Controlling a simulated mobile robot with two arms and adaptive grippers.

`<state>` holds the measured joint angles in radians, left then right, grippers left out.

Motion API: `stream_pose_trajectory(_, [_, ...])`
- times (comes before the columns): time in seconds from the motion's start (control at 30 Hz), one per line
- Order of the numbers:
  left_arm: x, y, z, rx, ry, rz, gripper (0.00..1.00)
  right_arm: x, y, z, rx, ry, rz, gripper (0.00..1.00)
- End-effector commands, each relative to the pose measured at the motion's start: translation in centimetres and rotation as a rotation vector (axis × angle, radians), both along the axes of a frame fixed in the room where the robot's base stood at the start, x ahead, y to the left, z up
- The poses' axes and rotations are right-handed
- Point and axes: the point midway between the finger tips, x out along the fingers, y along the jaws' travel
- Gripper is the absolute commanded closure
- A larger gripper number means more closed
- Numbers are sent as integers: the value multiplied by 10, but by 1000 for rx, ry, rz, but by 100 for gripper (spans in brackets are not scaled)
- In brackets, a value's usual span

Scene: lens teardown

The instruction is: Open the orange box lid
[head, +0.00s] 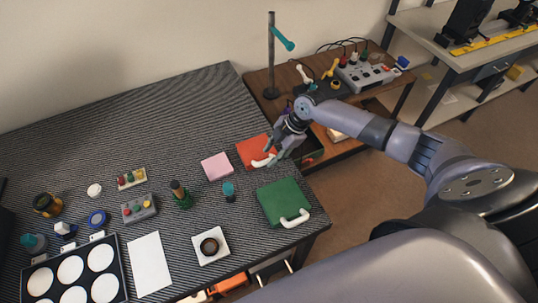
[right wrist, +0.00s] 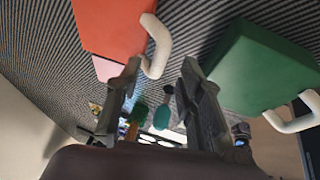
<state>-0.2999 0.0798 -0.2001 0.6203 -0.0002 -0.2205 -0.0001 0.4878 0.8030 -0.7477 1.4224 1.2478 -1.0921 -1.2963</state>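The orange box (head: 254,149) stands on the striped mat at the right-hand part of the table, and its lid looks closed. Its curved white handle (head: 263,162) is on the side towards my right gripper (head: 277,155). In the right wrist view, the orange box (right wrist: 108,25) is at upper left. The handle (right wrist: 156,46) reaches down beside the left-hand fingertip; whether they touch I cannot tell. My right gripper (right wrist: 160,66) is open, with a clear gap between its fingers. My left gripper is not in view.
A green box (head: 281,201) with a white handle stands close by, nearer the table's front edge. A pink block (head: 216,166) and a teal-topped item (head: 228,190) lie to the left. A wooden side table (head: 262,93) with a stand and a power strip is behind.

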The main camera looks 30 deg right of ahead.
Motion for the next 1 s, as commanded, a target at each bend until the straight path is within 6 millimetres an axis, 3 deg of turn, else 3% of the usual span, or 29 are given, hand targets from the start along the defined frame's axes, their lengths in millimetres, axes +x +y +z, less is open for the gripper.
stream_pose_trajectory(0.2, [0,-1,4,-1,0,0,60,5,9,-21,1,-1,-1,65])
stream_pose_trajectory(0.57, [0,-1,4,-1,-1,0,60,5,10,-25,0,-1,0,66])
stream_pose_trajectory(1.0, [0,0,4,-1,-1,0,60,5,10,-25,1,-1,-1,95])
